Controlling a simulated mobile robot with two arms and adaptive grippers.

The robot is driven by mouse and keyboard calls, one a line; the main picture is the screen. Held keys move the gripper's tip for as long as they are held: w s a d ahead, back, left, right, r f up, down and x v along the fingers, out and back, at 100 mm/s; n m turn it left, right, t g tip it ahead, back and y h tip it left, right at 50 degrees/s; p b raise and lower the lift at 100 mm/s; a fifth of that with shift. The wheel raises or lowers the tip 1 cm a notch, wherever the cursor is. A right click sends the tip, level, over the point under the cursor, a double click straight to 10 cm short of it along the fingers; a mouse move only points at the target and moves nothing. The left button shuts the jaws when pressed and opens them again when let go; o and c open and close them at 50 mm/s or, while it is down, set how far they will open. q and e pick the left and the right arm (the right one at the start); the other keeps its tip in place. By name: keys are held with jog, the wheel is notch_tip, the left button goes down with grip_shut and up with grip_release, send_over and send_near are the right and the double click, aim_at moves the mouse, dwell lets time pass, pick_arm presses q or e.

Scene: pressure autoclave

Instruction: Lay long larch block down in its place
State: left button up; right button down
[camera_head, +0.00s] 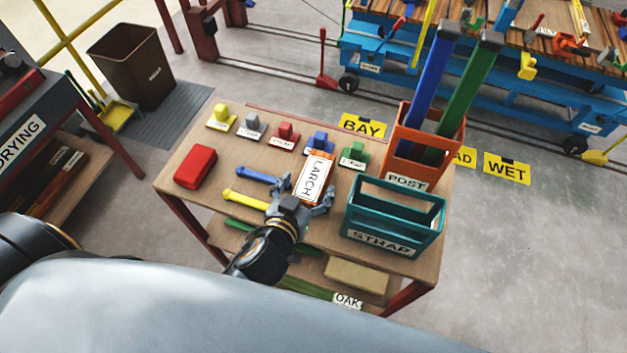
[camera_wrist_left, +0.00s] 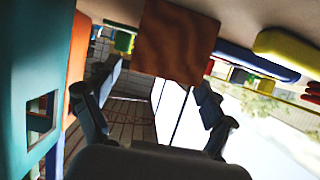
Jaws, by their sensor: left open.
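The long larch block (camera_head: 314,178) is orange-brown with a white LARCH label on top. It lies on the tabletop, between the blue handle and the teal STRAP crate. My left gripper (camera_head: 305,194) is open at the block's near end, with one finger towards each side. In the left wrist view, which is upside down, the block's brown end face (camera_wrist_left: 177,40) shows beyond and between the spread fingers (camera_wrist_left: 152,108). Whether the fingers touch the block I cannot tell. My right gripper is in neither view.
The teal STRAP crate (camera_head: 380,243) stands close right of the gripper, with the orange POST crate (camera_head: 407,181) behind it. Blue (camera_head: 256,174) and yellow (camera_head: 245,199) handles and a red box (camera_head: 195,167) lie left. Several coloured labelled pieces line the back. An OAK block (camera_head: 356,277) is below.

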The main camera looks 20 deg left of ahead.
aim_at(312, 181)
pick_arm(q)
jog(key=b+x, duration=0.1)
jog(key=x, duration=0.3)
jog(key=shift+w+f, duration=0.15)
jog(key=shift+w, duration=0.05)
jog(key=shift+d, duration=0.1)
jog(key=shift+s, duration=0.1)
jog(key=shift+c, duration=0.2)
jog(key=c, duration=1.6)
